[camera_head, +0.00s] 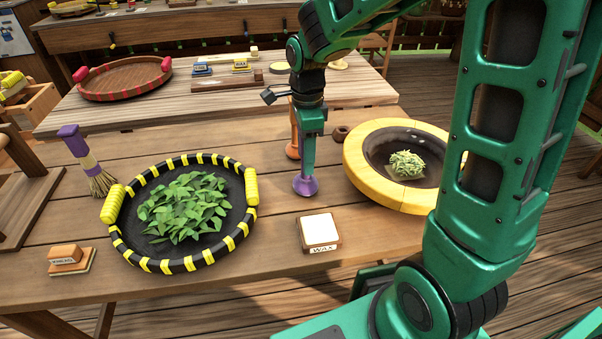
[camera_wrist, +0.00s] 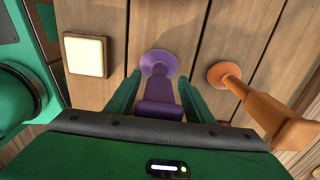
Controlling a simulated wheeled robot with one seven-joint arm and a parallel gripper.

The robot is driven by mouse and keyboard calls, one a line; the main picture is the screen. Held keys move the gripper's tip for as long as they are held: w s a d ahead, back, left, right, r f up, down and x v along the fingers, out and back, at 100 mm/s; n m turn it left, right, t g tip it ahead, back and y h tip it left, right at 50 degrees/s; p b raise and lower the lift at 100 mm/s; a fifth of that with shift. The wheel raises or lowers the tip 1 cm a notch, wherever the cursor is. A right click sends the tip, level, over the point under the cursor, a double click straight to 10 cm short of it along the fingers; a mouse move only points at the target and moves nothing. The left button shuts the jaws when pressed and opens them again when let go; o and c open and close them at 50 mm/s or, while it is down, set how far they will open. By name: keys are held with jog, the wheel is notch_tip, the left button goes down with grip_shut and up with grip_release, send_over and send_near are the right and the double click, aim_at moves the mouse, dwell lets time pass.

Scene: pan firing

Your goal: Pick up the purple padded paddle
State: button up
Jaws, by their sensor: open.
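The purple padded paddle shows in the head view as a round purple pad (camera_head: 305,185) on the wooden table, with the rest of it hidden behind my gripper (camera_head: 309,165). In the wrist view the purple paddle (camera_wrist: 158,64) has its round pad away from me and its handle reaching back toward my gripper (camera_wrist: 158,90). My gripper is open, with one green finger on each side of the paddle's handle. I cannot tell whether the fingers touch it.
An orange paddle (camera_wrist: 232,80) stands to the right. A wax block (camera_head: 320,232) lies in front. A yellow-rimmed pan (camera_head: 362,180) with shredded leaves is on the right, and a black-and-yellow tray (camera_head: 125,230) of leaves on the left. A purple-handled brush (camera_head: 75,142) stands farther left.

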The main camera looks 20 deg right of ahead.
grip_shut()
jog(key=shift+w+r, duration=0.1)
jog(key=shift+r, duration=0.5)
notch_tip(320, 180, up, 3)
jog(key=shift+r, duration=0.15)
jog(key=s+a+r, duration=0.6)
jog(key=s+a, duration=0.2)
jog(key=shift+s+r, duration=0.3)
jog(key=shift+s, duration=0.05)
